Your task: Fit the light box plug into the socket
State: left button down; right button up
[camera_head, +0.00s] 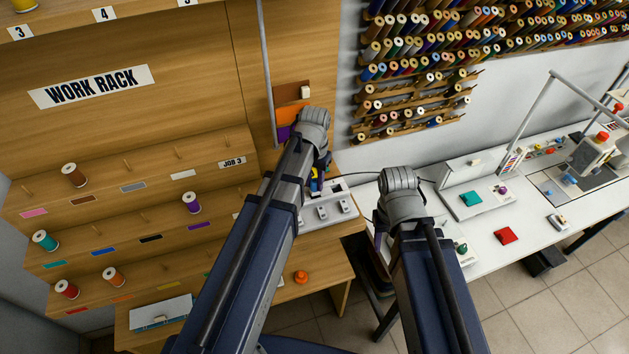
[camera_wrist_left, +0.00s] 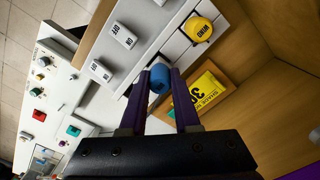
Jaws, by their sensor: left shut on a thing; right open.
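My left gripper (camera_wrist_left: 159,82) is shut on a small blue round-ended piece (camera_wrist_left: 160,77), held between its purple fingertips. I cannot tell for sure whether this piece is the light box plug. It is over the edge of a white panel (camera_wrist_left: 143,42) with several ON/OFF switches. In the head view my left gripper (camera_head: 317,180) is mostly hidden behind its wrist, above the same panel (camera_head: 322,215). My right gripper (camera_head: 380,243) is open, largely hidden by its wrist, near the white table's left end. I cannot make out the socket.
A yellow WIND button (camera_wrist_left: 198,28) and a yellow label (camera_wrist_left: 203,95) in a wooden recess are close to my left gripper. A wooden work rack (camera_head: 110,215) with spools stands left. The white table (camera_head: 535,215) holds a red pad (camera_head: 506,235) and a sewing machine.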

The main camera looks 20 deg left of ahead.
pick_arm(q)
jog(key=shift+f+b, duration=1.1)
jog(key=shift+b, duration=0.05)
dwell(0.5)
grip_release()
dwell(0.6)
jog(key=shift+r, duration=0.15)
jog(key=shift+r+p, duration=3.4)
jog(key=shift+p, duration=0.2)
jog(key=shift+r, duration=0.1)
notch_tip(320, 180, up, 8)
jog(key=p, duration=0.7)
jog(key=shift+f+p, duration=0.2)
jog(key=shift+p, duration=0.15)
jog(key=shift+f, duration=0.1)
